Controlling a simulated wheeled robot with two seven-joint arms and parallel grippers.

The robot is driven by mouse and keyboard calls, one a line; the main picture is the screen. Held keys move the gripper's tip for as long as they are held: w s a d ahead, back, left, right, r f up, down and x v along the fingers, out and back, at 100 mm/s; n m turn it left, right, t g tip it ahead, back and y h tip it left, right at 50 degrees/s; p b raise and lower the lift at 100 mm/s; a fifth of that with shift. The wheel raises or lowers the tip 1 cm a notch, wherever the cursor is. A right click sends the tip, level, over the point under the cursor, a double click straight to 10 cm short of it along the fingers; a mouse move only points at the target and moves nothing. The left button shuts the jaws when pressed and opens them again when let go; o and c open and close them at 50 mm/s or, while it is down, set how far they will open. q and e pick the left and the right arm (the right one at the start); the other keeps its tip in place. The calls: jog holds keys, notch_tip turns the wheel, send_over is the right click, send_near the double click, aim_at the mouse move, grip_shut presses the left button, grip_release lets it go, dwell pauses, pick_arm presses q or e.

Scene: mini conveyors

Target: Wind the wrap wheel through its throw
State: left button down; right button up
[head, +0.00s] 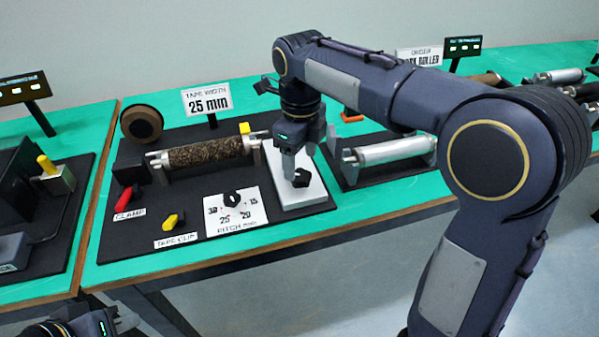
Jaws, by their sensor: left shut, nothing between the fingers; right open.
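A small black lobed wheel (302,178) sits on a white plate (303,200) at the right end of the middle station; I take it to be the wrap wheel, though no label on it is readable. My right gripper (300,152) points down just above this wheel, fingers apart, with nothing seen between them. Whether a finger touches the wheel I cannot tell. My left gripper (125,322) is at the bottom left edge, low in front of the table, shut and empty, partly cut off by the frame.
Red clamp (124,199) and yellow tape clip (171,221) levers and a black pitch knob (232,199) are in front. A silver roller (392,151) station stands right.

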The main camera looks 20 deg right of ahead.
aim_at(301, 175)
jog(key=shift+f+b, duration=0.3)
jog(key=shift+f, duration=1.6)
jog(key=c, duration=1)
